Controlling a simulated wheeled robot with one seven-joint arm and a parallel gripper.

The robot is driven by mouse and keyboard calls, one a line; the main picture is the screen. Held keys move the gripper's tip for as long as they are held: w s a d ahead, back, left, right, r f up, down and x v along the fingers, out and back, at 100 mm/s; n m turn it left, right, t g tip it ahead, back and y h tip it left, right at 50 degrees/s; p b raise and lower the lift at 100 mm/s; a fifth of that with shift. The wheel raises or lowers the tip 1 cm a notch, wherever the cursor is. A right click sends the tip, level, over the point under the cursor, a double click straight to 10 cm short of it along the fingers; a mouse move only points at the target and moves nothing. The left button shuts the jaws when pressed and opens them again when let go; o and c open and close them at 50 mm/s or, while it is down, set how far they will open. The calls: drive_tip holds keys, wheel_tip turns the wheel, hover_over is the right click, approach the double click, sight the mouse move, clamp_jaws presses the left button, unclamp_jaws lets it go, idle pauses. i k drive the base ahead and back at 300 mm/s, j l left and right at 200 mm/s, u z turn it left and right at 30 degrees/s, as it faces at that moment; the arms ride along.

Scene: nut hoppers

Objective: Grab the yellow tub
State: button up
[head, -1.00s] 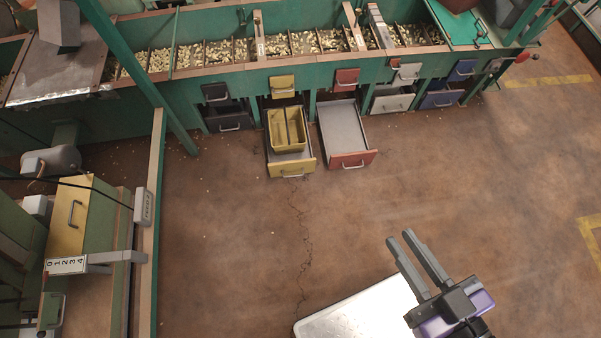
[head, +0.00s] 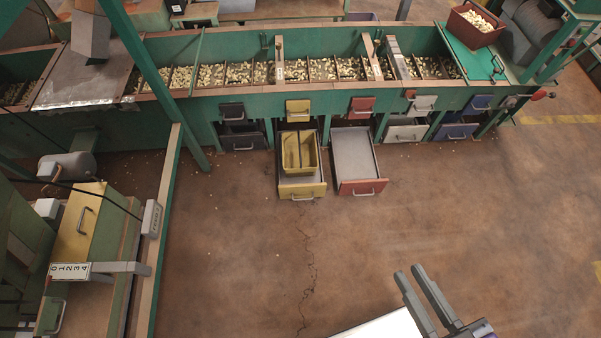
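The yellow tub (head: 309,168) is a small open box with a divider. It sits in the pulled-out drawer with the yellow front (head: 302,191), under the green hopper bench. Its inside looks empty. My gripper (head: 417,284) is at the bottom right of the head view, well apart from the tub, over the floor. Its two grey fingers are parallel with a gap between them, and nothing shows between them.
A pulled-out drawer with a red front (head: 363,187) stands right of the yellow one. The green bench (head: 250,104) holds nuts in several compartments. A yellow and green machine (head: 84,222) stands at left. The brown floor (head: 230,260) in front is clear.

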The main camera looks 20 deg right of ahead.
sight(300, 153)
drive_tip(key=i+l+u, duration=0.35)
drive_tip(key=i, duration=0.15)
drive_tip(key=i+l+u, duration=0.75)
drive_tip(key=l, duration=0.35)
